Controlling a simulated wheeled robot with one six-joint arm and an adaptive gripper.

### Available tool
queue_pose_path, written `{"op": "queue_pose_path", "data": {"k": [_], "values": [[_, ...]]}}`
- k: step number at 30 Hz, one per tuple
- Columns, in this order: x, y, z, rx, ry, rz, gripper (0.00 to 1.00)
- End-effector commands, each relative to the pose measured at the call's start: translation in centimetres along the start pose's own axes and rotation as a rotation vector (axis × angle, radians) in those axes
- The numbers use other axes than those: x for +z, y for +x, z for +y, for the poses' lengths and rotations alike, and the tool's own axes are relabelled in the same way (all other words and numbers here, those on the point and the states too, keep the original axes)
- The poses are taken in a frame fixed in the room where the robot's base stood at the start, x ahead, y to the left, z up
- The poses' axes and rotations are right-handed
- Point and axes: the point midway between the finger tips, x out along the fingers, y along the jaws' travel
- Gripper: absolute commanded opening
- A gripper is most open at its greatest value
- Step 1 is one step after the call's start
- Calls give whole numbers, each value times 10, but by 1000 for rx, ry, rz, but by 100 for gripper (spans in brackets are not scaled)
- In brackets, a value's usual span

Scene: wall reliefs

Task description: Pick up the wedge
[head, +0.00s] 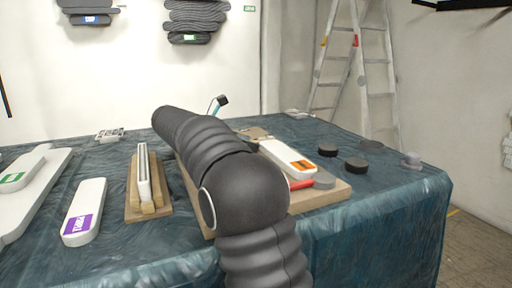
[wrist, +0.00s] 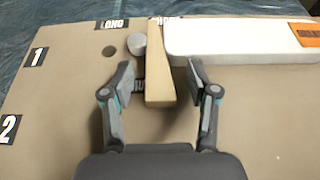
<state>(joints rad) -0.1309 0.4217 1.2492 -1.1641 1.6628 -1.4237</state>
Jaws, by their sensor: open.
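A light wooden bar, apparently the wedge (wrist: 160,68), lies on the brown board (wrist: 60,100) in the wrist view. It runs away from me, with its broader end nearer. My gripper (wrist: 160,74) is open, with one finger on each side of the bar. A gap shows between the bar and each finger; I cannot tell how high the fingertips are above the board. In the head view, my arm hides the gripper and the wedge.
A white piece (wrist: 235,40) with an orange label lies right of the wedge; a grey round knob (wrist: 137,44) is left. Black discs (head: 356,165) and a wooden holder (head: 130,212) stand on the blue-covered table (head: 400,210). A ladder (head: 350,60) stands behind.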

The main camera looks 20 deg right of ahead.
Motion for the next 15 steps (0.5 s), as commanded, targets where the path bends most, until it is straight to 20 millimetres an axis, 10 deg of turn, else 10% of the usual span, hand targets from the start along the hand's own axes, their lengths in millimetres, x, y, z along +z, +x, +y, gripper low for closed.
{"op": "queue_pose_path", "data": {"k": [4,10,15], "values": [[0,0,0,0,0,0,54],[0,-1,0,0,0,0,5],[0,0,0,-1,0,0,4]]}}
